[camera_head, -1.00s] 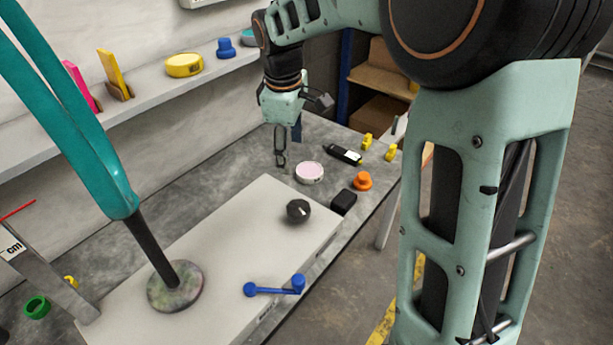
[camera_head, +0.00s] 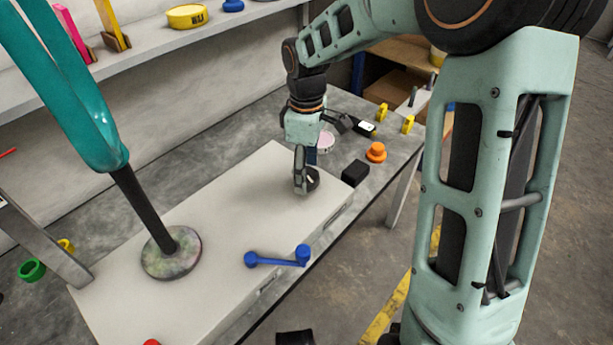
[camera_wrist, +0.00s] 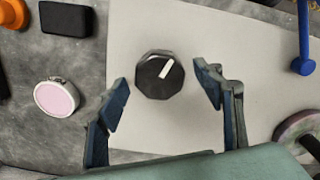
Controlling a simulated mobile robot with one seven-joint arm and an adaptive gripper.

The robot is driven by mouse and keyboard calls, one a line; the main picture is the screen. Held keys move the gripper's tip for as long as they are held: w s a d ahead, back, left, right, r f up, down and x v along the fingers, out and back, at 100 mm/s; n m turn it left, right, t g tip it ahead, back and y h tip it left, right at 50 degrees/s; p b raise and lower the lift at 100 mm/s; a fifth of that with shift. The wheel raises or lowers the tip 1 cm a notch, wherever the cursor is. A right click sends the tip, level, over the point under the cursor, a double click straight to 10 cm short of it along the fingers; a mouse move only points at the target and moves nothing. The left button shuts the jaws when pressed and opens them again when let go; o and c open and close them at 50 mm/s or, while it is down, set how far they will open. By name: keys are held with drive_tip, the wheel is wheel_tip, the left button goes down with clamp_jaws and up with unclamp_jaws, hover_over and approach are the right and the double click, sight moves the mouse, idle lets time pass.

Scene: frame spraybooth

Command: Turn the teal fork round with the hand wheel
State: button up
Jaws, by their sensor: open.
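The teal fork (camera_head: 62,85) rises at the left of the head view on a black rod (camera_head: 145,212). The rod stands on a round mottled disc (camera_head: 185,262) on a pale flat box (camera_head: 225,215). A black faceted knob with a white line (camera_head: 313,180) sits near the box's far right end; it is in the middle of the wrist view (camera_wrist: 160,75). A blue crank (camera_head: 278,260) lies at the box's front edge. I cannot tell which is called the hand wheel. My gripper (camera_head: 301,182) is open over the knob, its fingers on either side, apart from it in the wrist view.
A black block (camera_head: 355,173), an orange knob (camera_head: 376,152) and a pink-topped round tin (camera_wrist: 57,97) are beyond the knob. Yellow pieces (camera_head: 407,124) stand at the bench's far end. A grey metal bar (camera_head: 40,240) slants at the left. The box between disc and knob is clear.

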drive_tip(key=shift+f, duration=0.4)
drive_tip(key=shift+c, duration=0.3)
drive_tip(key=c, duration=1.1)
